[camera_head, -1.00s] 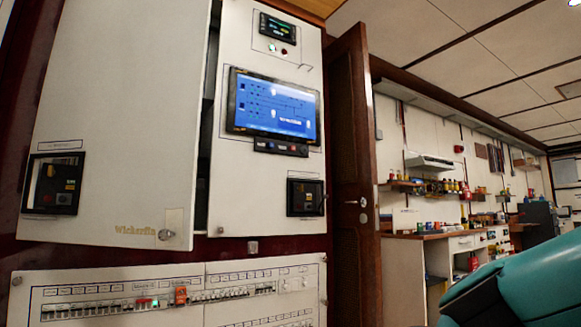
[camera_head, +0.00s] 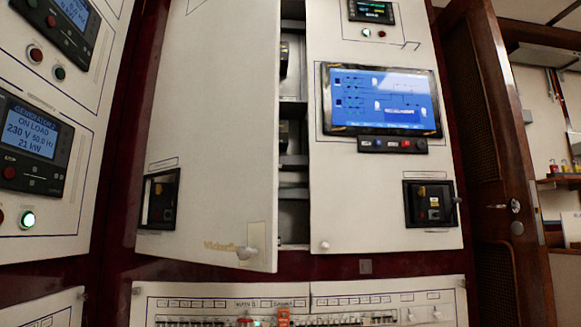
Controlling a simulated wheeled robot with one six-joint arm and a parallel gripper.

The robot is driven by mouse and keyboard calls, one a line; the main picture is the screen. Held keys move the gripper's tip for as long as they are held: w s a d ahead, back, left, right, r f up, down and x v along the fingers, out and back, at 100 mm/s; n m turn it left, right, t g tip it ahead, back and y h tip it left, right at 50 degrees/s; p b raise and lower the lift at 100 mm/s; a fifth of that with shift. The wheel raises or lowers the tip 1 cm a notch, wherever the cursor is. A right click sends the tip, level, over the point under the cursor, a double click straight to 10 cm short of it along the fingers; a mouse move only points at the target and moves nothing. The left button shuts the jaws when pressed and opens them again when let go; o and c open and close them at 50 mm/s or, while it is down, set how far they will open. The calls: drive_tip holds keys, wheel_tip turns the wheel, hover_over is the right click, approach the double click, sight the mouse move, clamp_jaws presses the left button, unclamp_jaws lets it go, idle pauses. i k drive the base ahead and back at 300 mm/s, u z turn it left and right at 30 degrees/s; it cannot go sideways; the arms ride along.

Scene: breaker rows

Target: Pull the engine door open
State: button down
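The engine door appears to be the white cabinet door (camera_head: 215,140) marked "Wickerfin" or similar, left of the screen panel. It stands ajar, swung out on its right side, and a dark gap with grey shelves (camera_head: 293,140) shows behind that edge. A small pale knob (camera_head: 247,253) sits at its lower right corner. A black switch unit (camera_head: 159,199) is set in its lower left. My gripper is not in view.
A white panel with a blue screen (camera_head: 381,100) stands right of the gap. A panel with generator displays (camera_head: 32,140) is at left. A breaker row panel (camera_head: 300,303) lies below. A brown wooden door (camera_head: 490,160) is at right.

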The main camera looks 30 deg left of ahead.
sight(213, 125)
drive_tip(key=z, duration=0.05)
drive_tip(key=i, duration=1.75)
drive_tip(key=u, duration=1.3)
